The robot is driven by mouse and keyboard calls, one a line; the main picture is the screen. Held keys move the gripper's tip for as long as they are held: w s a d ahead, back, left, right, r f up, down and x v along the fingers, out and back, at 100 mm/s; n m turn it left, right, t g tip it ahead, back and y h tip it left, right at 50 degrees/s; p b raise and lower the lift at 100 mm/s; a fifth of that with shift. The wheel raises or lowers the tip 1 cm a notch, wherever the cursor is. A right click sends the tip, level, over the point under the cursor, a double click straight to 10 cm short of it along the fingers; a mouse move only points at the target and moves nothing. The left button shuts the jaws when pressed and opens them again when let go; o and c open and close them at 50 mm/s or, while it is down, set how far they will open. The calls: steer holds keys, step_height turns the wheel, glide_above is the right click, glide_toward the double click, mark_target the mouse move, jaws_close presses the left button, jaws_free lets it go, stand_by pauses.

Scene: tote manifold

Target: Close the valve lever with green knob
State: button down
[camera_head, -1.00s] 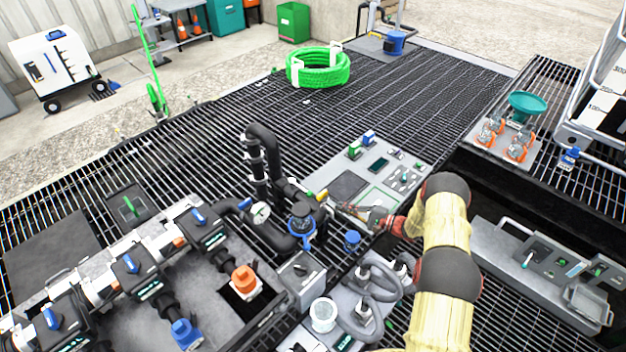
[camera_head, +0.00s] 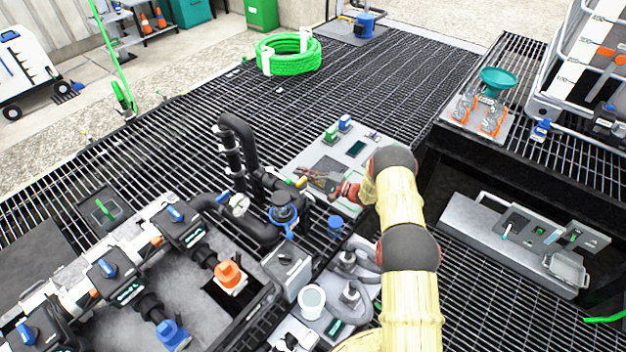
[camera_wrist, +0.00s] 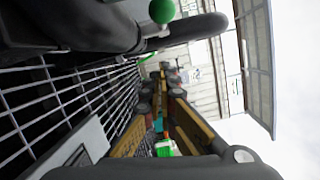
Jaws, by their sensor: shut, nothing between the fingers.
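A round green knob (camera_wrist: 162,11) shows at the top of the wrist view, in front of a thick dark pipe (camera_wrist: 198,26). Its lever is not clear there. My gripper (camera_wrist: 160,88) points away from the wrist camera with its fingers shut and empty, apart from the knob and below it in that picture. In the head view my gripper (camera_head: 318,180) is over the near part of the grey panel, right of the black pipes (camera_head: 236,150).
A blue-topped black fitting (camera_head: 283,208) and a white gauge (camera_head: 239,205) stand close left of my gripper. A manifold with blue levers (camera_head: 108,270) lies at left. A grey panel (camera_head: 305,158) with small blocks lies under my gripper. The grating behind is mostly free.

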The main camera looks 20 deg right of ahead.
mark_target(279, 176)
steer(key=shift+s+a+r, duration=0.2)
steer(key=shift+s+a, duration=0.4)
steer(key=shift+a, duration=0.2)
steer(key=shift+s+a+r, duration=0.2)
steer(key=shift+s+a, duration=0.35)
steer(key=shift+a, duration=0.25)
steer(key=shift+s+a, duration=0.1)
steer(key=shift+s+a+b, duration=0.3)
steer(key=shift+s+a, duration=0.05)
steer(key=shift+s, duration=0.05)
